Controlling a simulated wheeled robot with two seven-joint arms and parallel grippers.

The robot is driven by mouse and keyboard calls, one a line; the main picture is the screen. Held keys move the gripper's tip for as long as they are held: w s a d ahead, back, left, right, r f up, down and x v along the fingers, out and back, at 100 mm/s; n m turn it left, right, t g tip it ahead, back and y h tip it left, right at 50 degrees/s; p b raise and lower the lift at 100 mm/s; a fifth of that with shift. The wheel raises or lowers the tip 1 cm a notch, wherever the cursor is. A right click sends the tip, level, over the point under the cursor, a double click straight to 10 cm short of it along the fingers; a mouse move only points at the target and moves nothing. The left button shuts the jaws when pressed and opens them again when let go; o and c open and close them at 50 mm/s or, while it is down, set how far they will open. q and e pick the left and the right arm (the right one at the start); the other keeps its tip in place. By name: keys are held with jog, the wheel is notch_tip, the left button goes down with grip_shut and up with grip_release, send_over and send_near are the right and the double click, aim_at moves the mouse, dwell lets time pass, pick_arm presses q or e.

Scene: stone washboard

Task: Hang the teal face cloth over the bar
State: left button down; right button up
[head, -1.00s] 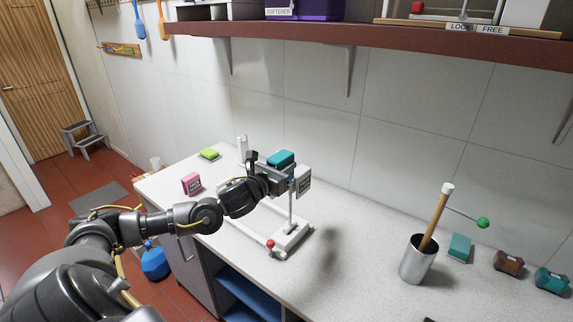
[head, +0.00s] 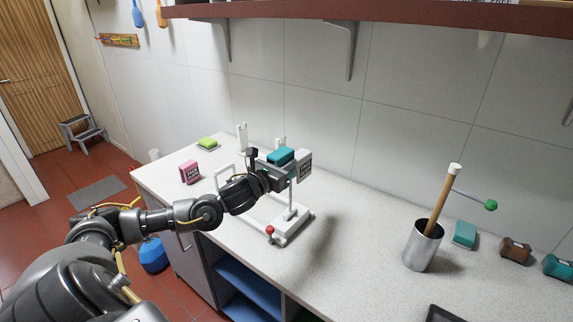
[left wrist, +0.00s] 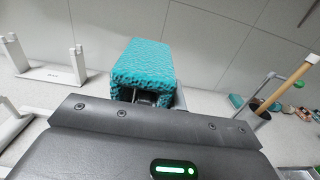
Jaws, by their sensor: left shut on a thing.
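My left gripper (head: 275,167) is shut on the folded teal face cloth (head: 281,155), held above the counter. In the left wrist view the cloth (left wrist: 145,68) is a rough-textured teal block just beyond the jaws, covering most of the fingers. A white stand (head: 290,226) with a thin post and a lettered plate (head: 305,165) is right beside and below the gripper, partly hidden by it. I cannot tell whether they touch. A white hooped frame (head: 222,172) is left of the gripper. I cannot tell which part is the bar. My right gripper is out of view.
A pink block (head: 189,172) and a green sponge (head: 207,144) lie on the left of the counter. A metal cup (head: 422,249) holding a wooden stick stands right, near a teal block (head: 465,234) and a brown block (head: 515,250). The counter between is mostly clear.

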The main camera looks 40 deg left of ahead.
pick_arm(q)
jog(key=c, duration=1.5)
grip_release()
jog(key=shift+o, duration=0.2)
jog(key=shift+s+f, duration=0.1)
jog(key=shift+s, duration=0.2)
jog(key=s+b, duration=0.6)
jog(key=s, duration=0.4)
jog(key=shift+s, duration=0.15)
